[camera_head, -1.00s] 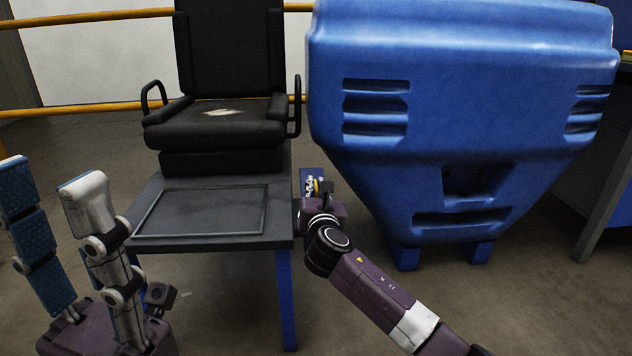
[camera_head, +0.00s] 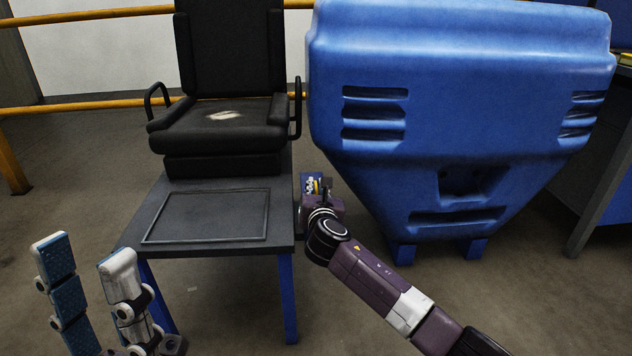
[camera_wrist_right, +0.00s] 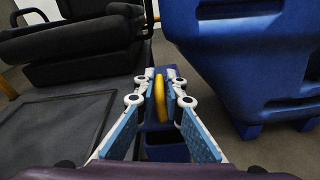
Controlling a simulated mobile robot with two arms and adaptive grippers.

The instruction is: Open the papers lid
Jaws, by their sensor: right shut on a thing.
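A yellow handle (camera_wrist_right: 160,97) stands upright between the fingers of my right gripper (camera_wrist_right: 161,82) in the right wrist view. My right gripper is shut on it. Around and below the handle is a blue part (camera_wrist_right: 166,148), beside the dark table; I cannot tell clearly which part of it is the papers lid. In the head view the blue part (camera_head: 307,178) is small and partly covered by my right gripper (camera_head: 322,186). My left gripper (camera_head: 85,246) is open and empty at the lower left, in front of the table, with its fingers apart.
A dark table (camera_head: 268,245) on blue legs carries a black seat (camera_head: 220,125) and a shallow framed panel (camera_head: 205,216). A large blue counterweight (camera_head: 460,100) stands close on the right of my right gripper. A yellow rail (camera_head: 90,107) runs behind. Open floor lies at the front.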

